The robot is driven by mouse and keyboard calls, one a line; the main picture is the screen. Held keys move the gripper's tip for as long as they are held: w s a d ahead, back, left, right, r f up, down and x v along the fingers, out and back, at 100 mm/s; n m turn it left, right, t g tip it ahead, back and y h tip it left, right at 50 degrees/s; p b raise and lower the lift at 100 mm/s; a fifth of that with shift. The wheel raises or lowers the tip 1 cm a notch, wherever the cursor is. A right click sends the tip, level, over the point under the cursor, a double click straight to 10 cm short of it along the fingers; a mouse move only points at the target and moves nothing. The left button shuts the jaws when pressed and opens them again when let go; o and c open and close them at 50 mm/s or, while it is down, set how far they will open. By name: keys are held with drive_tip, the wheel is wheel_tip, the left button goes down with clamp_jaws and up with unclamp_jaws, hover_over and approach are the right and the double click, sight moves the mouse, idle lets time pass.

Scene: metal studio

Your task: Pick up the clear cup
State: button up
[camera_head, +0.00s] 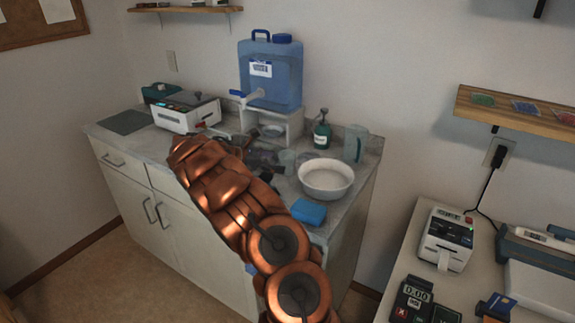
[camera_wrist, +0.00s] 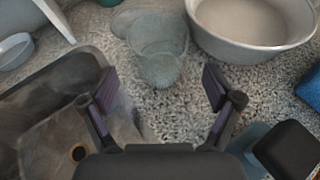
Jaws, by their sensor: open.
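A clear cup (camera_wrist: 158,62) stands on the speckled counter in the wrist view, near the top middle and just left of a white bowl (camera_wrist: 250,40). My gripper (camera_wrist: 160,88) is open, with its two dark fingers spread apart. The cup is ahead of the fingertips, roughly centred between them, and nothing is between the fingers. In the head view the cup seems to be the small clear shape (camera_head: 287,157) left of the bowl (camera_head: 326,180). My arm partly covers that area, and the gripper is hard to make out there.
A sink (camera_wrist: 60,110) lies left of my gripper. Another clear round item (camera_wrist: 127,18) is behind the cup. A green bottle (camera_head: 321,130), a clear pitcher (camera_head: 355,143) and a blue water jug (camera_head: 271,75) stand behind.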

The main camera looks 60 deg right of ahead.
sight(288, 163)
drive_tip(key=shift+p+x, duration=0.9)
drive_tip(key=shift+x, duration=1.9)
drive_tip(key=c, duration=1.3)
